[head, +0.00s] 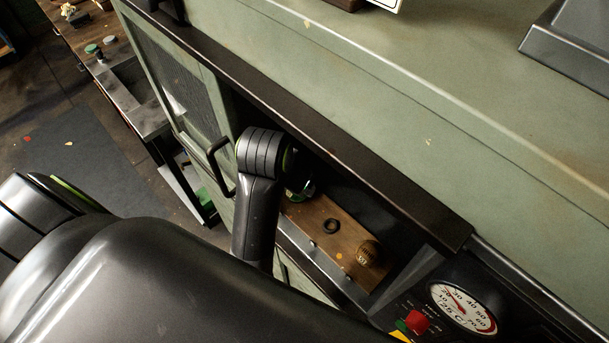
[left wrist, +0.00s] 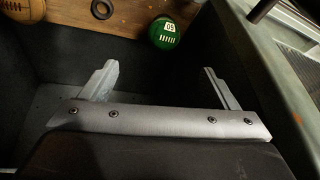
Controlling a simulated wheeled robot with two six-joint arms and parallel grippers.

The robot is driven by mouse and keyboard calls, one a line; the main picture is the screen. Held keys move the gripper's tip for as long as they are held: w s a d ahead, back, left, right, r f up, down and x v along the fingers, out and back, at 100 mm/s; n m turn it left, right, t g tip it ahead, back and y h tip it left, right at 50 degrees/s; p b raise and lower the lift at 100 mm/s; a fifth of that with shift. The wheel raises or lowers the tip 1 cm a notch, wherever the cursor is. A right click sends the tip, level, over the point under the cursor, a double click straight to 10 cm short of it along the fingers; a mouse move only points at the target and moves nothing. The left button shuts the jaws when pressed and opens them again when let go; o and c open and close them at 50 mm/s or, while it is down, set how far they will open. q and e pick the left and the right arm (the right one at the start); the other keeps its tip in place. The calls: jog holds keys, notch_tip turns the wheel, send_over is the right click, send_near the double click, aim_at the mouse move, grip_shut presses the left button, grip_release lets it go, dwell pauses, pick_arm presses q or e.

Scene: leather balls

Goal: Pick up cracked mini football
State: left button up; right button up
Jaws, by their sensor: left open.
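A brown ball (head: 368,253) with lighter markings sits on a wooden board inside the open cabinet. It also shows in the left wrist view (left wrist: 17,9), cut off at the top left; I cannot make out cracks on it. A green ball (left wrist: 165,32) with a white label lies at the board's other end; in the head view it is mostly hidden by my arm. My left gripper (left wrist: 160,68) is open and empty inside the compartment, short of the green ball and well to the right of the brown ball. My right gripper is not in view.
A dark ring (head: 331,226) lies between the balls on the wooden board (head: 305,212). The cabinet's overhanging top edge (head: 335,145) and open door (head: 172,85) border the opening. A gauge (head: 463,307) and red button (head: 418,321) are at the lower right.

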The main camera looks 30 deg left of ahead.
pick_arm(q)
jog(key=b+x, duration=0.1)
jog(key=x, duration=1)
jog(key=shift+s, duration=0.2)
jog(key=shift+w+f, duration=0.15)
jog(key=shift+f, duration=0.25)
jog(key=shift+w+a+f+p, duration=0.2)
jog(key=shift+w+f+p, duration=0.1)
jog(key=shift+f+p, duration=0.05)
jog(key=x, duration=0.1)
jog(key=p+x, duration=0.1)
jog(key=x, duration=0.1)
jog(key=shift+w+a+r, duration=0.15)
jog(key=shift+w+a, duration=0.05)
jog(key=shift+a, duration=0.05)
jog(key=shift+w+f, duration=0.25)
jog(key=shift+f, duration=0.35)
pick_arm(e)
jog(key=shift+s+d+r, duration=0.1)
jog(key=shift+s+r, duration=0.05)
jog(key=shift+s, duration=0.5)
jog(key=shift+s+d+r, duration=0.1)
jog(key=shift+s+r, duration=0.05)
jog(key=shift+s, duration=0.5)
pick_arm(q)
jog(key=c, duration=1.1)
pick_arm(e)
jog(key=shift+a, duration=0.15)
